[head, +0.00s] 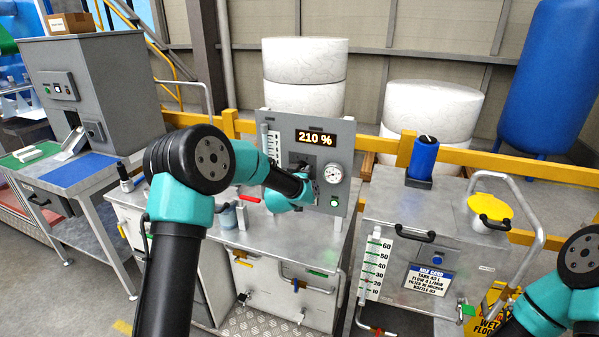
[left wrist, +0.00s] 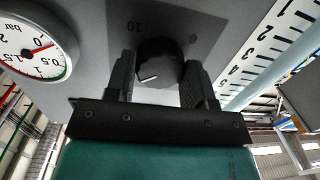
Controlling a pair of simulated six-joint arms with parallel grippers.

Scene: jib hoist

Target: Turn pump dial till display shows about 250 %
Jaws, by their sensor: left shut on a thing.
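The grey control panel (head: 345,148) stands on the metal bench. Its display (head: 315,137) reads 210 % in orange digits. The black pump dial (left wrist: 160,66) shows in the left wrist view, with a white pointer line and scale marks 0 and 10 beside it. My left gripper (left wrist: 158,80) is shut on the dial, one finger on each side. In the head view my left gripper (head: 305,182) is in front of the panel, and the arm hides the dial. My right arm shows at the lower right edge; its gripper is out of view.
A round pressure gauge (head: 333,173) sits right of the dial, with a green button (head: 334,201) below. A level scale (head: 264,142) is at the panel's left edge. A second metal cabinet (head: 400,215) with a yellow-lidded opening (head: 489,207) stands to the right.

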